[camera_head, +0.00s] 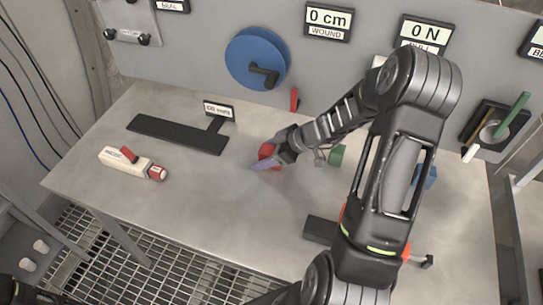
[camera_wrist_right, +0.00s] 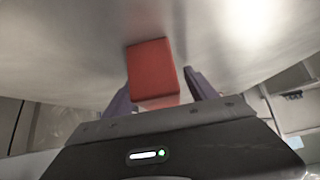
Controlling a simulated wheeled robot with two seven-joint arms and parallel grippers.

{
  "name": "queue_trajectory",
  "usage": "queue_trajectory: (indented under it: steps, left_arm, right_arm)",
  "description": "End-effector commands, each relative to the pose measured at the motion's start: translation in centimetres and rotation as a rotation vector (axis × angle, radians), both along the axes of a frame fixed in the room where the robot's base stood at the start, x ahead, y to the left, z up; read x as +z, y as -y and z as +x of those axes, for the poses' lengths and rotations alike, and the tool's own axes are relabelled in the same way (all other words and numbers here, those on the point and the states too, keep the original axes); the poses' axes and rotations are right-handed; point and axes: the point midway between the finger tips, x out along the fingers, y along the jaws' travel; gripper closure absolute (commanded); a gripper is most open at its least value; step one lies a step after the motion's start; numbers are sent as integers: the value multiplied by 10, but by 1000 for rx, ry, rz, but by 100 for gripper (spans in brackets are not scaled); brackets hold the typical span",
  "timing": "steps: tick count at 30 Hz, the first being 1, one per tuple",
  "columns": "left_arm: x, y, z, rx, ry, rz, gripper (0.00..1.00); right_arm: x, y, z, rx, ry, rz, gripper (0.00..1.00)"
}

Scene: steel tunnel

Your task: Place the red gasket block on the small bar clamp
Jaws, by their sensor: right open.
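The red gasket block (camera_head: 266,151) is on the steel bench near its middle, partly hidden by my right gripper (camera_head: 264,162). In the right wrist view the red block (camera_wrist_right: 152,70) shows between the two purple fingers (camera_wrist_right: 160,96). The fingers are open, with a visible gap between the block and the right-hand finger. A dark flat piece (camera_head: 320,230) with a handle (camera_head: 422,260) at the right may be the small bar clamp; my right arm hides its middle. My left gripper is not seen.
A green block (camera_head: 337,155) and a blue block (camera_head: 430,176) are to the right. The front-left bench is clear.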

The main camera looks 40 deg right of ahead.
Motion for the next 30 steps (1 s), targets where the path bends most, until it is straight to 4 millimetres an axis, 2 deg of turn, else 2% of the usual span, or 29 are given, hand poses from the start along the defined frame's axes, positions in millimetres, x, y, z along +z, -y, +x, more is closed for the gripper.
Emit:
queue_trajectory:
  steps: [2,24,30]
  left_arm:
    - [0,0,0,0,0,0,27]
    - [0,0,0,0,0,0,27]
    - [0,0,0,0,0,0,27]
  right_arm:
    - [0,0,0,0,0,0,38]
    - [0,0,0,0,0,0,98]
    - [0,0,0,0,1,1,100]
